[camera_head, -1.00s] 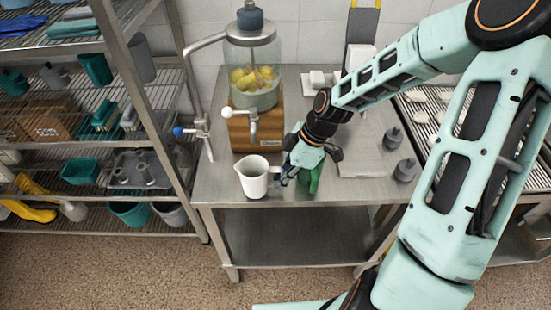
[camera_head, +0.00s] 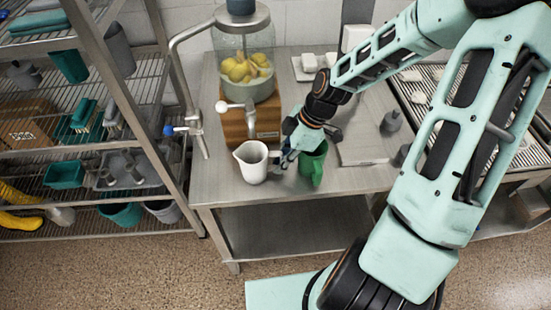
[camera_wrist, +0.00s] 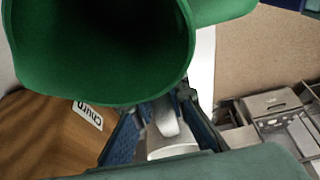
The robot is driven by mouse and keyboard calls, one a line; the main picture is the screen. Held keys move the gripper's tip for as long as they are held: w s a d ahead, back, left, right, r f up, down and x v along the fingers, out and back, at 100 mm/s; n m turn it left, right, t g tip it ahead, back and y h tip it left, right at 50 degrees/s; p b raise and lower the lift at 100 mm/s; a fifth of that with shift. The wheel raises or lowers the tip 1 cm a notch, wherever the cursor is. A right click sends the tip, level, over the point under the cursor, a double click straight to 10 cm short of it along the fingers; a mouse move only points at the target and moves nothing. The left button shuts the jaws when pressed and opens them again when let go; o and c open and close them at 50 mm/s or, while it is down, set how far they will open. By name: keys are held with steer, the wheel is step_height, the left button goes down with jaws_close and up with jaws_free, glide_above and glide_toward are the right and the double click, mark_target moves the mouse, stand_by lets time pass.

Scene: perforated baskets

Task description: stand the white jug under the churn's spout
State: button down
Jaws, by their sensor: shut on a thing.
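The white jug (camera_head: 250,166) is upright near the table's front edge, in front of the churn (camera_head: 236,126) and below its spout (camera_head: 250,118) in the picture. I cannot tell whether its base touches the table. My gripper (camera_head: 280,163) comes from the right and is shut on the jug's handle. In the wrist view, the white handle (camera_wrist: 165,118) lies between my fingers (camera_wrist: 163,112), with part of the jug's body (camera_wrist: 172,152) below. The churn has a clear tank of yellow fruit on a wooden base.
A green jug (camera_head: 314,166) stands right of my gripper and fills the top of the wrist view (camera_wrist: 110,90). A wire shelf (camera_head: 100,146) and a blue-handled pipe valve (camera_head: 180,130) are at left.

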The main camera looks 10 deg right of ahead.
steer(key=shift+d, duration=0.1)
steer(key=shift+f, duration=0.2)
steer(key=c, duration=1.9)
jaws_free()
steer(key=shift+r, duration=0.15)
steer(key=p+v, duration=0.1)
steer(key=v, duration=1.1)
